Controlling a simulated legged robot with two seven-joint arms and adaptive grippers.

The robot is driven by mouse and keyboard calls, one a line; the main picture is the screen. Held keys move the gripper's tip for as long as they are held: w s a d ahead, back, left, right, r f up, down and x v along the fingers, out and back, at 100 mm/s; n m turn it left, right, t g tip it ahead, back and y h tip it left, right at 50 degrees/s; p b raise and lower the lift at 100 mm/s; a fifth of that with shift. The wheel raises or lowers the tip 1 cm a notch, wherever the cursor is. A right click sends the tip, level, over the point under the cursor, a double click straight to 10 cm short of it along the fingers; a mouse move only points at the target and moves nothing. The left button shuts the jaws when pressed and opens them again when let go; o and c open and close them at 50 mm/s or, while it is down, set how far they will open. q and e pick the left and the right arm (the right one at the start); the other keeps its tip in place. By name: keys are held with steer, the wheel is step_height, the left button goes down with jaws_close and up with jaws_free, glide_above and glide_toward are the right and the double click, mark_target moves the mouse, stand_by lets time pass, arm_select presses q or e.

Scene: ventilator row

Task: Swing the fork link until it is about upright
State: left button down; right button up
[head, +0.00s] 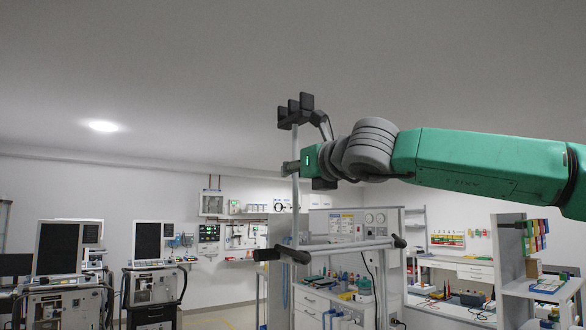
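The fork link is a thin pale rod (295,210) with a black pronged head (295,110) at its top. It stands about upright in the head view. Its lower end meets a near-level grey bar (340,246) with black joints at both ends. My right arm comes in from the right, and my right gripper (292,168) is at the upper part of the rod, below the pronged head. The wrist hides part of the gripper, so I cannot tell whether its fingers close around the rod or only rest against it. My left gripper is out of view.
Two ventilators with dark screens (58,248) (147,241) stand at the left. A white drawer cart (308,305) is below the bar. A workbench (450,312) and a shelf unit (510,268) stand at the right. The space above the fork head is clear.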

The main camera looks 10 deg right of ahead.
steer(key=shift+o, duration=0.8)
steer(key=shift+w+f, duration=0.1)
steer(key=shift+d, duration=0.15)
steer(key=v, duration=1.2)
steer(key=shift+d, duration=0.2)
steer(key=shift+w+a, duration=0.1)
steer(key=shift+a, duration=0.05)
